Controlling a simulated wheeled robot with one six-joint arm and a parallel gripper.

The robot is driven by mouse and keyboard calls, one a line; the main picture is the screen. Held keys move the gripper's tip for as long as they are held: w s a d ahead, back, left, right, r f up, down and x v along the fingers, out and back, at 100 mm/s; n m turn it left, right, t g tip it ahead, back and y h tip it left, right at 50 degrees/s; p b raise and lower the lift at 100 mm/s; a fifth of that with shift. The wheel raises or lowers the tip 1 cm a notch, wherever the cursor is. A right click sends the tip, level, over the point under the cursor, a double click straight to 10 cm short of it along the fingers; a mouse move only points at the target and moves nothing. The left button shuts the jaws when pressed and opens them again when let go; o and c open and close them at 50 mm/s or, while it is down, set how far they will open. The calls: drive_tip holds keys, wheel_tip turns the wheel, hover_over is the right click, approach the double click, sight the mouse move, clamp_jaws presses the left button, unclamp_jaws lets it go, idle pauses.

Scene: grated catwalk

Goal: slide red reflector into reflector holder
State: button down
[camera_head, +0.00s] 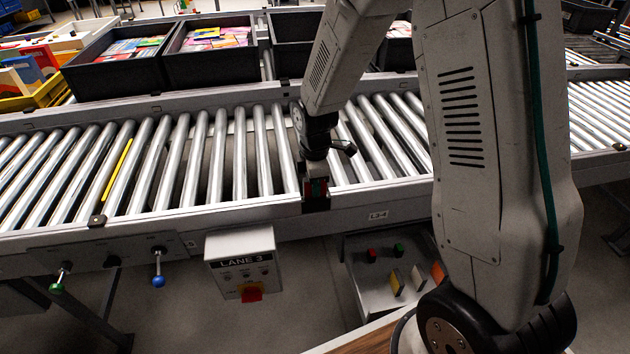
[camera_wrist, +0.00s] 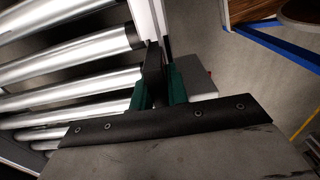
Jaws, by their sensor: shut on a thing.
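My gripper (camera_head: 317,182) points down at the front rail of the roller conveyor. It is shut on the red reflector (camera_head: 320,187), of which only a small red patch shows between the green fingers. The dark reflector holder (camera_head: 316,204) is on the rail right at the fingertips. The reflector is at the holder's top; how far it sits inside is hidden. In the wrist view the green fingers (camera_wrist: 158,88) flank a dark upright piece (camera_wrist: 153,62); I cannot tell whether it is the holder or the reflector's back.
The conveyor rollers (camera_head: 200,165) lie behind the rail. A grey tray (camera_head: 372,298) with several small coloured pieces is below right. The LANE 3 control box (camera_head: 240,262) and a blue-knobbed lever (camera_head: 158,281) hang below the rail. Black bins (camera_head: 115,80) stand behind.

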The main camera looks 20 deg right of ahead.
drive_tip(key=shift+f, duration=0.6)
drive_tip(key=c, duration=0.9)
unclamp_jaws()
drive_tip(key=shift+r, duration=4.05)
